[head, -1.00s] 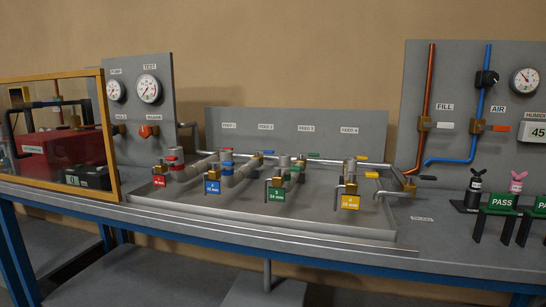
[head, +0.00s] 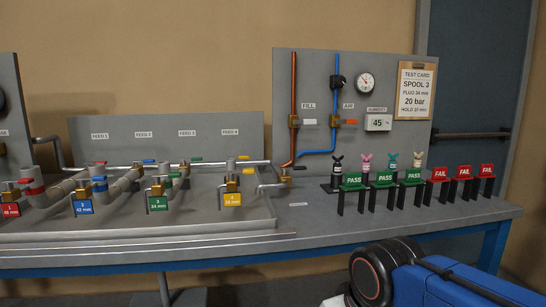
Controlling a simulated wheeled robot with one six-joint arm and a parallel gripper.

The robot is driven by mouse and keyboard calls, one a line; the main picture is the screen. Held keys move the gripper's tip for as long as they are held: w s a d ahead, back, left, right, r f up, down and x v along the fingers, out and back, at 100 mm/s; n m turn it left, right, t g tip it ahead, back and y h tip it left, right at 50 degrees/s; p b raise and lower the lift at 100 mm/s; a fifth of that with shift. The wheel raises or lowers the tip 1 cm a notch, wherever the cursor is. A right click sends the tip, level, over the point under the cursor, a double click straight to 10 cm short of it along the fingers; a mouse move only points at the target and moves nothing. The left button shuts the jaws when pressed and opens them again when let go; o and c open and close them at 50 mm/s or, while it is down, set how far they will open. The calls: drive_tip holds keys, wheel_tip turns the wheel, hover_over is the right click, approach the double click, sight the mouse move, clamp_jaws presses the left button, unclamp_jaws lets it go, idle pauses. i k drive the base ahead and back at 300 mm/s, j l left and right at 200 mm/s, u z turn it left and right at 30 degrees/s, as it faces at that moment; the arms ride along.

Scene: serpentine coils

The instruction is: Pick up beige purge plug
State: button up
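The beige purge plug (head: 418,159) stands upright at the right end of a row of small plugs on the bench, in the head view. Its lower part is hidden behind a green PASS sign (head: 414,176). To its left are a teal plug (head: 391,161), a pink plug (head: 367,161) and a black plug (head: 337,163). A blue and black part of my arm shows at the lower right, in front of the bench and well short of the plugs. My gripper's fingers are not in view.
Behind the plugs is a grey panel with pipes, a gauge (head: 366,83) and a test card (head: 415,90). The pipe tray (head: 130,235) lies left.

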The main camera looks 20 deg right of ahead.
sight(417, 163)
drive_tip(key=z, duration=1.3)
